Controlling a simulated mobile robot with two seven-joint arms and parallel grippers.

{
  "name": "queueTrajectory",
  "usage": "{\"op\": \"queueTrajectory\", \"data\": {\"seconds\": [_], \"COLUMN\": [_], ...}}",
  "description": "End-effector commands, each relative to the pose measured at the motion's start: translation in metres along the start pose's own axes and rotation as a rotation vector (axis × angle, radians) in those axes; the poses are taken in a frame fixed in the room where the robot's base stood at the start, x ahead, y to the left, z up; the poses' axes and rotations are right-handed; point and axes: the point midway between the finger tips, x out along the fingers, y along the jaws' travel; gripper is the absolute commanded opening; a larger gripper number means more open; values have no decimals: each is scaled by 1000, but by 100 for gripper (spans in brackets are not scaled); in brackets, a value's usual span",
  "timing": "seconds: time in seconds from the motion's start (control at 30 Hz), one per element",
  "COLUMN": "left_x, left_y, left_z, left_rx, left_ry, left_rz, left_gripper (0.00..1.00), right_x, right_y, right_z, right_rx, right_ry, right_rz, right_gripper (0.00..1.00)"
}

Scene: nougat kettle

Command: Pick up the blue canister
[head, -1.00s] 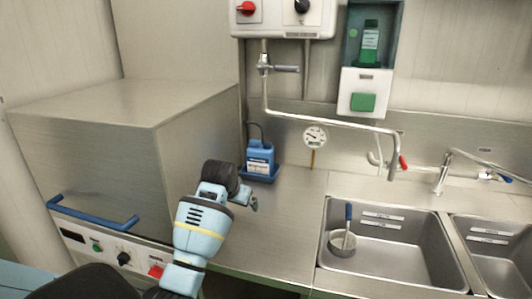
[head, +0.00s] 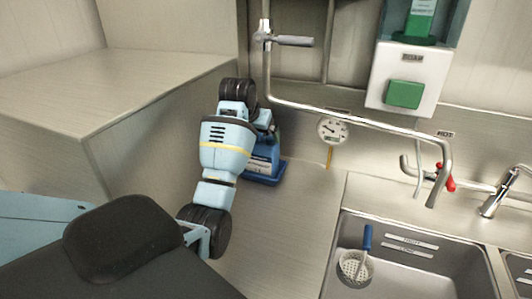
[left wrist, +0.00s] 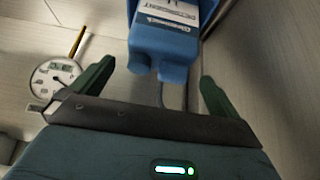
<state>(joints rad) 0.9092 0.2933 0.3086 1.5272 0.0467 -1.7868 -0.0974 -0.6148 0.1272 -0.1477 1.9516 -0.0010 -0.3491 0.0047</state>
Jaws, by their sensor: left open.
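The blue canister (head: 265,158) stands in a blue tray (head: 268,181) at the back of the steel counter, near the wall. In the head view my left arm hides part of it. In the left wrist view the canister (left wrist: 165,45) shows with its white label, ahead of my left gripper (left wrist: 157,85). The two green fingers are spread apart, with the canister's near end beyond and roughly between their tips. I cannot tell whether they touch it. In the head view my left gripper is at the canister, its fingers mostly hidden. My right gripper is not in view.
A large steel box (head: 100,90) stands left of the arm. A round gauge (head: 333,129) and a water pipe (head: 350,118) are on the wall to the right. A sink (head: 420,270) holds a strainer (head: 355,267). The counter before the canister is clear.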

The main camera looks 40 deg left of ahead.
Motion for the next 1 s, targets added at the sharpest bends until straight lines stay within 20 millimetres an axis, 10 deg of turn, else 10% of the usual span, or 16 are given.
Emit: {"op": "queueTrajectory", "data": {"seconds": [1.0], "left_x": [74], "left_y": [-1], "left_z": [-1], "left_rx": [0], "left_ry": [0], "left_rz": [1], "left_gripper": [100], "right_x": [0], "right_y": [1], "right_z": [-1], "right_rx": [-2], "right_ry": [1], "right_rz": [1], "right_gripper": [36]}}
